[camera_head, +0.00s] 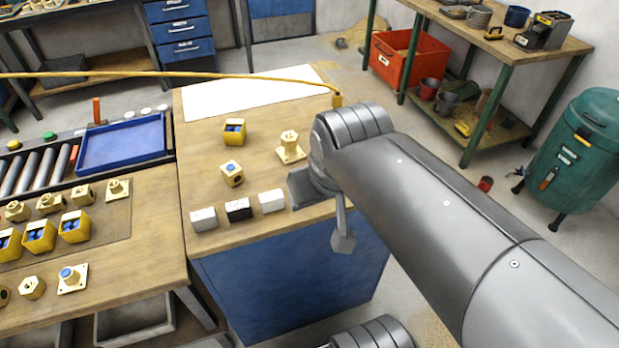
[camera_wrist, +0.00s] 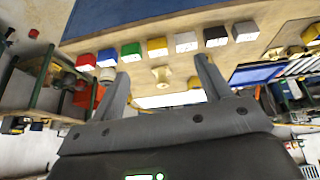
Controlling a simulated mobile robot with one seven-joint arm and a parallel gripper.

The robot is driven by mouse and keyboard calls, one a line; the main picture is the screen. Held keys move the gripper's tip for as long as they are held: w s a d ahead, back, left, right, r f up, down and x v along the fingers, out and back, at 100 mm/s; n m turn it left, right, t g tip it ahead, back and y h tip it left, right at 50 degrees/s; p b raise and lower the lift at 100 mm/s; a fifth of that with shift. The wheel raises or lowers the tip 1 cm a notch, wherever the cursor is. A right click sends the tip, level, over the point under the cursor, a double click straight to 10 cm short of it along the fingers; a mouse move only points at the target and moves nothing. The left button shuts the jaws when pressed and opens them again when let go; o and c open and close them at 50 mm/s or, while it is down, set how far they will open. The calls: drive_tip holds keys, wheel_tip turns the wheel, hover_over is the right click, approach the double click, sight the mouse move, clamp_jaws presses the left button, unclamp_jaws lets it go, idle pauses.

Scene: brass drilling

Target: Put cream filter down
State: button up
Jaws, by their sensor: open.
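In the head view my arm hides most of the gripper.
The wrist view shows yellow (camera_wrist: 157,47), green (camera_wrist: 131,55), blue (camera_wrist: 106,58) and red (camera_wrist: 86,62) blocks continuing the row. A brass flanged fitting (camera_head: 290,147), a brass cube part (camera_head: 231,173) and a yellow bin (camera_head: 234,131) stand behind the row on the bench.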

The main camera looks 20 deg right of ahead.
drive_tip(key=shift+o, duration=0.4)
drive_tip(key=shift+s+a+r, duration=0.2)
drive_tip(key=shift+s+a, duration=0.05)
drive_tip(key=shift+a, duration=0.15)
drive_tip(key=w+d+f+n+g+h, duration=0.4)
drive_tip(key=w+d, duration=0.2)
drive_tip(key=d, duration=0.1)
drive_tip(key=w+d+f+n+g+h, duration=0.3)
drive_tip(key=w+d+f+n+h, duration=0.15)
drive_tip(key=w+d, duration=0.25)
drive_tip(key=w+d+f+n+t+h, duration=0.1)
drive_tip(key=w+f+n+h, duration=0.2)
drive_tip(key=w, duration=0.1)
drive_tip(key=w+d+f+n+t+h, duration=0.1)
drive_tip(key=w+f+n+h, duration=0.1)
drive_tip(key=w, duration=0.3)
drive_tip(key=w+d+f+n+h, duration=0.1)
drive_tip(key=w+f+n+h, duration=0.2)
drive_tip(key=w+n+h, duration=0.1)
drive_tip(key=shift+w+d+f+n+t, duration=0.15)
drive_tip(key=shift+w+f+n+t, duration=0.05)
drive_tip(key=shift+w, duration=0.15)
drive_tip(key=shift+w+d+f+n+t, duration=0.15)
drive_tip(key=shift+w+t, duration=0.05)
drive_tip(key=shift+w, duration=0.15)
drive_tip(key=d, duration=1)
drive_tip(key=shift+w+d+f, duration=0.1)
drive_tip(key=shift+w+d, duration=0.25)
drive_tip(key=shift+w, duration=0.05)
